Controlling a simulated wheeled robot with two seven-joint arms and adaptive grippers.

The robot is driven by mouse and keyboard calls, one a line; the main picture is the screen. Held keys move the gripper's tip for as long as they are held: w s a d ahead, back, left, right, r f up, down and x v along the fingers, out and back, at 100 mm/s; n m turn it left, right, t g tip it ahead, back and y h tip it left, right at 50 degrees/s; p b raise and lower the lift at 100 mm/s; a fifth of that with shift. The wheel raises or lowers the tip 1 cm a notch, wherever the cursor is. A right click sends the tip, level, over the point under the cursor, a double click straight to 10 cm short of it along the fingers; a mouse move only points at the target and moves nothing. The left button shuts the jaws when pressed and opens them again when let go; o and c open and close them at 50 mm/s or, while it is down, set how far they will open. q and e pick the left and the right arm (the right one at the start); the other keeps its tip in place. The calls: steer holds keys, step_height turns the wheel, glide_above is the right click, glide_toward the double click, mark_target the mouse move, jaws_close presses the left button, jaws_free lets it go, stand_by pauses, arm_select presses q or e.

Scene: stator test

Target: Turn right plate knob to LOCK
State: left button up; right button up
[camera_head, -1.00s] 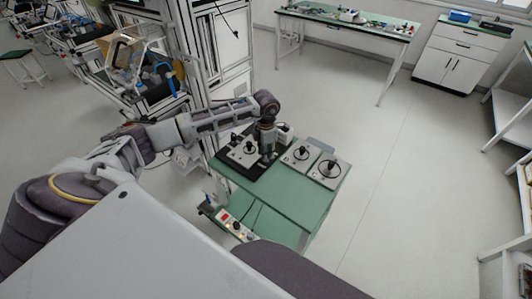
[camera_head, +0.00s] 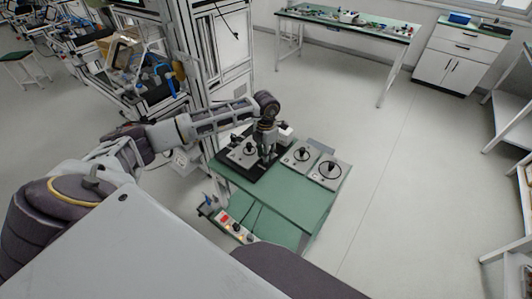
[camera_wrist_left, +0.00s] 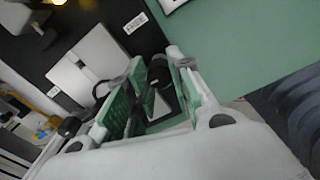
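A black base plate (camera_head: 262,172) lies on the left end of the green table. A grey plate with a dark knob (camera_head: 248,150) sits on its left part. My left gripper (camera_head: 267,157) points down over the right part of the base. In the left wrist view, its two green-padded fingers (camera_wrist_left: 152,100) stand apart, with a dark knob-like part (camera_wrist_left: 158,76) between them. I cannot tell whether the pads touch it. The right plate is mostly hidden by the gripper. Small white labels (camera_wrist_left: 135,22) show on the black base, too blurred to read. My right gripper is out of view.
Two grey plates with dark round parts, one nearer (camera_head: 330,171) and one beside it (camera_head: 300,155), lie right of the base. The green table top (camera_head: 290,197) is clear in front. A control box with buttons (camera_head: 234,226) sits lower left.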

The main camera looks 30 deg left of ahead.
arm_select(q)
steer(key=o, duration=0.5)
steer(key=shift+r, duration=0.15)
steer(key=shift+r, duration=5.9)
steer(key=shift+d, duration=0.1)
